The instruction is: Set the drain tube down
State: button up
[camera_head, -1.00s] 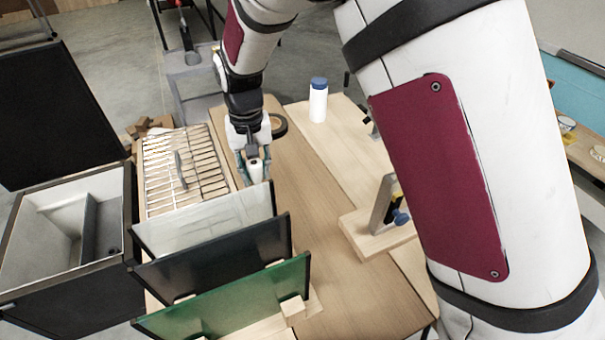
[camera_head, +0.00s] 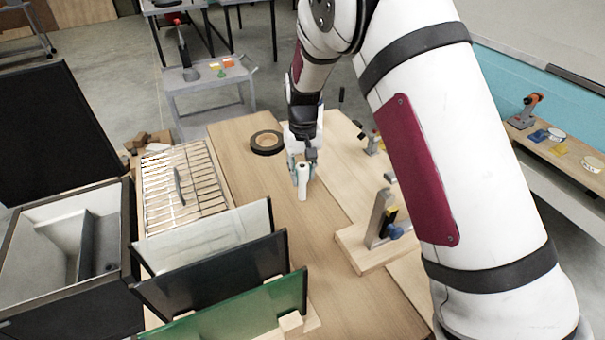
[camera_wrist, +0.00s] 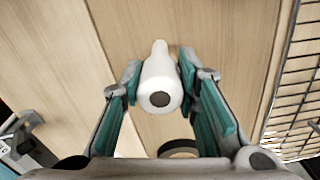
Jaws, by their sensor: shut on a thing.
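The drain tube, a short white tube (camera_head: 302,188) with a dark round end, is held between the fingers of my gripper (camera_head: 303,168). In the wrist view the tube (camera_wrist: 160,80) sits between the two teal-padded fingers of the gripper (camera_wrist: 158,72), its dark end facing the camera. In the head view the tube is roughly upright over the wooden bench top (camera_head: 270,205). I cannot tell whether its lower end touches the wood.
A black tape roll (camera_head: 268,152) lies left of the gripper. A wire rack (camera_head: 180,185) and upright panels (camera_head: 215,275) stand on the left and front. A wooden fixture (camera_head: 365,250) with a metal upright is at right. Bare bench lies between.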

jog(key=shift+f, duration=0.5)
jog(key=shift+f, duration=0.1)
jog(key=o, duration=1.2)
jog(key=shift+c, duration=0.2)
notch_tip(320, 180, up, 12)
jog(key=shift+r+b, duration=0.2)
jog(key=shift+b, duration=0.35)
